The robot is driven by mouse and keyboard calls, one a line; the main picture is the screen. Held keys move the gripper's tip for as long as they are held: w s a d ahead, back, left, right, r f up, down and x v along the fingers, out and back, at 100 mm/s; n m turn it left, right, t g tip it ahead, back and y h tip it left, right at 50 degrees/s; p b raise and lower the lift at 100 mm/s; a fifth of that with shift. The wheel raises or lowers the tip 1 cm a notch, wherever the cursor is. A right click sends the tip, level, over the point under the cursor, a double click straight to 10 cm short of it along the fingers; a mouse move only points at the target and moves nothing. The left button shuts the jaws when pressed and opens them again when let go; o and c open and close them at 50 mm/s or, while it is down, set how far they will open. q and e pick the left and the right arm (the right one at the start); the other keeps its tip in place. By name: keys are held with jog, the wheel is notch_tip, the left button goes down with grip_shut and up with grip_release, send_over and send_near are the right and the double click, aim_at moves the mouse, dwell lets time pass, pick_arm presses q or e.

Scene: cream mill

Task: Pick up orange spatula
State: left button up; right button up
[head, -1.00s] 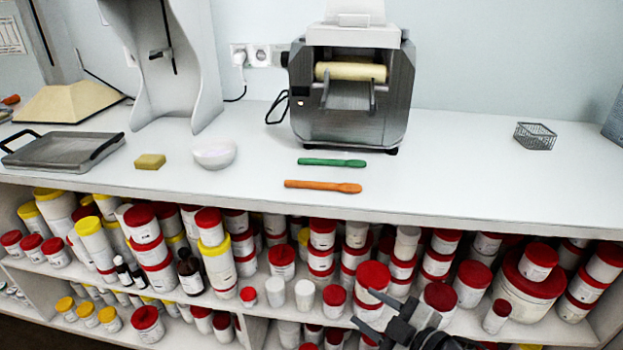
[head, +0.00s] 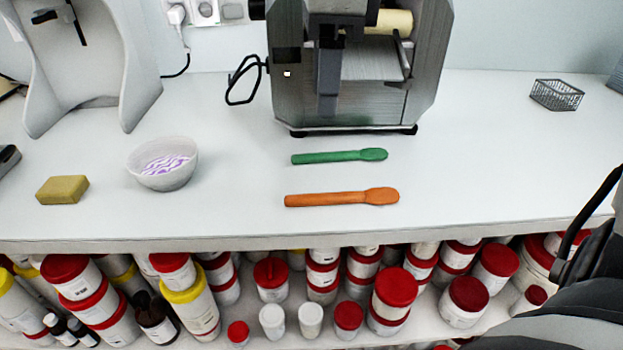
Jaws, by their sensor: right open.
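The orange spatula (head: 342,198) lies flat on the white counter, in front of the mill and near the counter's front edge. Its wide end is to the right and its handle to the left. It is fully in view and nothing touches it. My right gripper (head: 598,225) is at the right edge, large, dark and partly cut off. It is open and well to the right of the spatula. My left gripper is not in view.
A green spatula (head: 339,157) lies just behind the orange one. The grey mill (head: 433,75) stands behind both. A white bowl (head: 163,175) and a yellow sponge-like block (head: 62,190) are to the left. A wire basket (head: 557,94) is at the back right. Jars fill the shelf below.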

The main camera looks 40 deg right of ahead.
jog(key=b, duration=0.1)
send_over(320, 196)
jog(key=f, duration=0.9)
jog(key=shift+s+f, duration=0.25)
jog(key=shift+s, duration=0.05)
jog(key=shift+w+f, duration=0.2)
jog(key=shift+f, duration=1.35)
jog(key=shift+w+f, duration=0.15)
jog(key=shift+f, duration=1.35)
grip_shut()
